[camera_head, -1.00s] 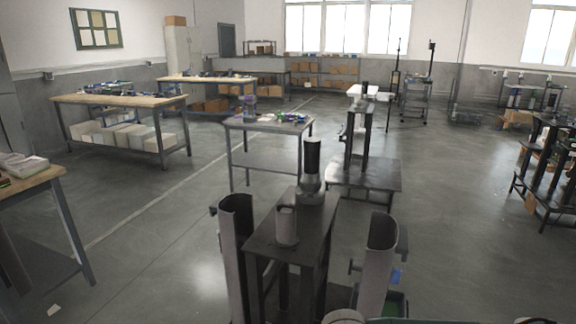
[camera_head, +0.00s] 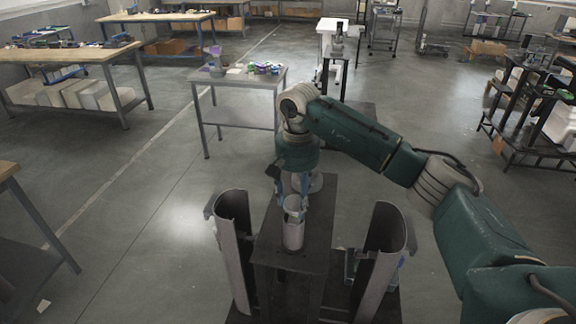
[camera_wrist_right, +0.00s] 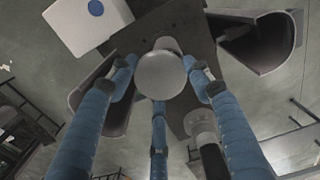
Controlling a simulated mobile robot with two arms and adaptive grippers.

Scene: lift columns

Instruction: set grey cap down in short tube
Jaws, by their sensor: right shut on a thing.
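The short grey tube (camera_head: 293,236) stands upright on the dark narrow stand (camera_head: 283,259) in the head view. My right gripper (camera_head: 293,192) is over it, its blue fingers pointing down. The gripper is shut on the grey cap (camera_head: 293,203), which sits at or just above the tube's mouth; I cannot tell whether they touch. In the right wrist view the cap's round face (camera_wrist_right: 161,75) lies between the blue fingers and hides most of what is beneath. My left gripper is not in view.
Two tall curved half-shells flank the stand, one at left (camera_head: 233,247) and one at right (camera_head: 384,242). A grey round part (camera_head: 316,182) shows behind my gripper, mostly hidden. A small table (camera_head: 238,78) with items stands farther back. Floor at left is open.

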